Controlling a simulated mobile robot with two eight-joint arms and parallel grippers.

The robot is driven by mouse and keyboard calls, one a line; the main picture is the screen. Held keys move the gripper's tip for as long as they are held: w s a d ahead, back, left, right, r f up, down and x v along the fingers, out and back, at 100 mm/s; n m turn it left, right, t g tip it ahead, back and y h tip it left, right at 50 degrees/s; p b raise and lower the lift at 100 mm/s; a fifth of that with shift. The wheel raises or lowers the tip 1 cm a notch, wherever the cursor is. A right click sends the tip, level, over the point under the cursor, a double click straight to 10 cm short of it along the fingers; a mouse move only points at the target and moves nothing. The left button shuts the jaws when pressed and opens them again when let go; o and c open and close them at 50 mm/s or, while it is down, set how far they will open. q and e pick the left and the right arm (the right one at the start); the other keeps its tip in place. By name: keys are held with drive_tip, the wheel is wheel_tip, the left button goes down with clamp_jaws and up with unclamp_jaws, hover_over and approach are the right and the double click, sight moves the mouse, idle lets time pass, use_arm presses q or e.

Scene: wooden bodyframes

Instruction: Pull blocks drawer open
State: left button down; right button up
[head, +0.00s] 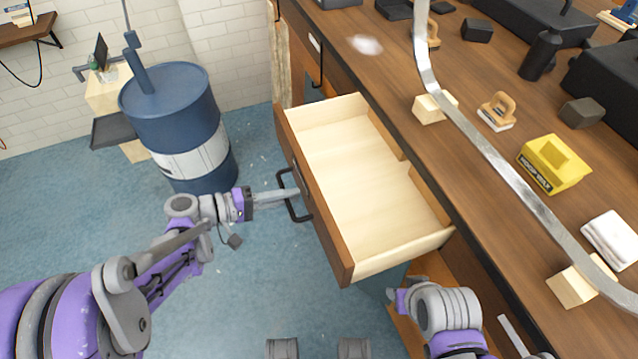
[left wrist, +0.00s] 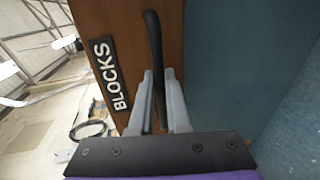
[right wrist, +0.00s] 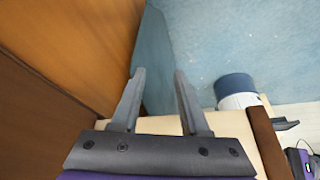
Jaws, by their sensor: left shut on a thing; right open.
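The blocks drawer (head: 362,180) stands well out from the workbench in the head view, and its pale wooden inside looks empty. Its brown front carries a black bar handle (head: 293,197). In the left wrist view the front shows a black label reading BLOCKS (left wrist: 110,75), beside the handle (left wrist: 154,60). My left gripper (head: 285,195) is shut on the handle, with its fingers on either side of the bar. My right gripper (right wrist: 157,100) is open and empty, low by the near side of the drawer.
The workbench top (head: 480,165) holds a yellow box (head: 553,163), wooden blocks and a long curved metal strip. A blue barrel (head: 175,125) stands on the floor left of the drawer. Blue floor (head: 265,270) is clear in front of the drawer.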

use_arm(q)
drive_tip(key=shift+f+v, duration=0.25)
drive_tip(key=shift+v, duration=0.85)
drive_tip(key=shift+f+v, duration=0.2)
drive_tip(key=shift+v, duration=0.9)
drive_tip(key=shift+a, duration=0.1)
drive_tip(key=c, duration=0.9)
unclamp_jaws()
drive_tip(key=p+v, duration=0.1)
drive_tip(key=v, duration=1)
